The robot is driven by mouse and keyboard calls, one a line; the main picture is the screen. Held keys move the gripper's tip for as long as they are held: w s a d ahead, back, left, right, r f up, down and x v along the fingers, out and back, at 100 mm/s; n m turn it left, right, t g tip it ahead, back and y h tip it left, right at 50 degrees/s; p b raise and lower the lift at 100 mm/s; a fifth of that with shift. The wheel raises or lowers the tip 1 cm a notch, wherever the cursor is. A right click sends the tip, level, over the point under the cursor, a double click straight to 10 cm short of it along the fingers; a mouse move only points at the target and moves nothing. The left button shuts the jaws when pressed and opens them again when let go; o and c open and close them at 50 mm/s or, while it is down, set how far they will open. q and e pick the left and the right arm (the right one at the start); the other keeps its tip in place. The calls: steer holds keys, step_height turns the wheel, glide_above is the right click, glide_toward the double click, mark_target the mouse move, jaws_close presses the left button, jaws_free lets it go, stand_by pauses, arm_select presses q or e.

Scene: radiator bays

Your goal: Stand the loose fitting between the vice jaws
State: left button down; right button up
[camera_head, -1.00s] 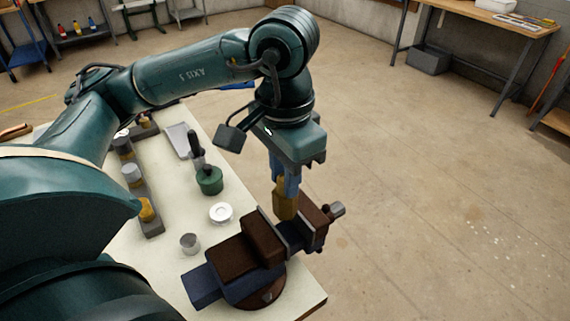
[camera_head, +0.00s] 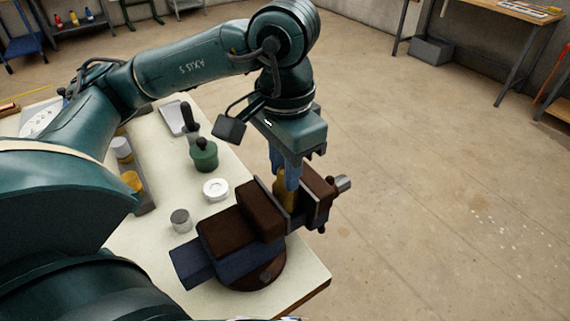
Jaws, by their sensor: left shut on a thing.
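The vice (camera_head: 240,222) stands at the near right corner of the pale bench, its two brown jaws apart. The loose fitting (camera_head: 286,188), brass-yellow, is upright in the gap between the jaws, its lower part hidden by the near jaw. My left gripper (camera_head: 286,178) points straight down from above and is shut on the fitting's top. I cannot tell whether the fitting touches the vice's bottom or either jaw. My right gripper does not show.
On the bench (camera_head: 150,255) left of the vice are a grey cylinder (camera_head: 181,220), a white ring (camera_head: 215,189) and a green pot-shaped thing with a dark handle (camera_head: 204,155). A rack holding a yellow fitting (camera_head: 133,181) is partly behind my arm. Open floor lies right.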

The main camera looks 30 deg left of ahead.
arm_select(q)
steer(key=c, duration=1.5)
jaws_free()
steer(key=shift+c, duration=0.2)
steer(key=o, duration=0.4)
steer(key=shift+r, duration=0.1)
steer(key=shift+r, duration=0.35)
step_height(320, 180, up, 12)
steer(key=p, duration=0.2)
steer(key=shift+r, duration=0.15)
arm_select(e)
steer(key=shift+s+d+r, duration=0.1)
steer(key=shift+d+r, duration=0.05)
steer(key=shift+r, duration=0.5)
